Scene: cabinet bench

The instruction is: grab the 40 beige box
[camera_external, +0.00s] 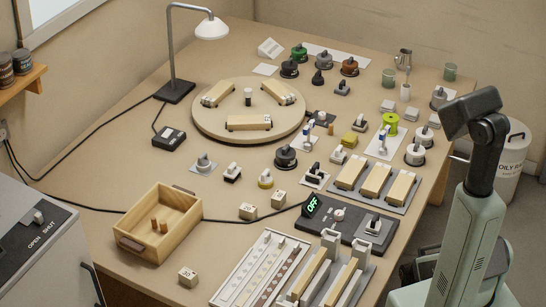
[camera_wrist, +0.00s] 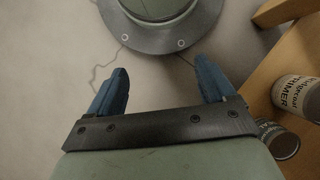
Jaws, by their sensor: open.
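Small beige boxes with dark number marks stand on the bench in the external view. One is at the front (camera_external: 188,277), right of the grey cabinet. Two more stand close together near the middle, a left one (camera_external: 247,211) and a right one (camera_external: 278,199). The digits are too small to tell surely which box is 40. My gripper (camera_wrist: 163,82) shows in the wrist view with two blue fingers spread apart and nothing between them. No beige box shows in that view. In the external view my arm is at the right, off the bench, and the fingers are hidden.
A dark OFF panel (camera_external: 345,224) and a slotted rack (camera_external: 262,267) lie right of the boxes. A black cable runs past the pair.

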